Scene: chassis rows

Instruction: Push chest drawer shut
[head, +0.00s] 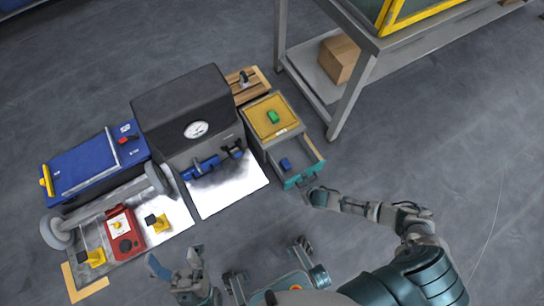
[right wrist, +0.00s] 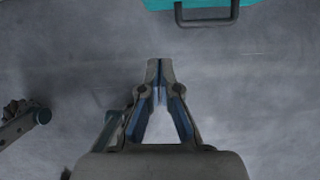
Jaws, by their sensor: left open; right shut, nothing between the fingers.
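The chest (head: 271,116) has a yellow top with a green block (head: 273,117) on it. Its drawer (head: 303,176) with a teal front is pulled out toward me and holds a blue block (head: 285,164). In the right wrist view, the teal drawer front (right wrist: 190,4) and its dark handle (right wrist: 207,22) show at the top edge. My right gripper (head: 314,196) is close to the drawer front in the head view; its shut, empty fingers (right wrist: 160,66) point toward the handle with a gap between. My left gripper (head: 174,272) is open and empty at the lower left, away from the chest.
A dark grey machine with a gauge (head: 197,130) stands left of the chest. A blue case (head: 95,165), a red box (head: 122,234) and yellow pieces lie further left. A grey table (head: 352,100) stands behind right. The floor to the right is clear.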

